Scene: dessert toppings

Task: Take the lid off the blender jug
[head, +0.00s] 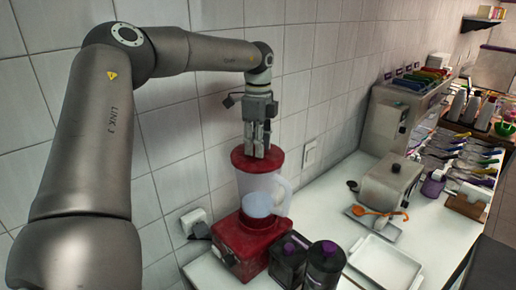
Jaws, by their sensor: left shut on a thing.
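The blender stands on the white counter near the tiled wall, with a red base (246,247) and a clear jug (262,196) with a handle on its right. The red lid (257,159) is on top of the jug or just at its rim; I cannot tell if there is a gap. My left gripper (257,153) points straight down from above, with its fingers shut on the middle of the lid. The part of the lid between the fingers is hidden. My right gripper does not show.
Two dark bottles with purple caps (326,252) stand close in front of the blender. A white tray (385,263) lies to their right. A metal container (389,184) and an orange spoon (380,211) are further back. A wall socket (194,221) is left of the blender.

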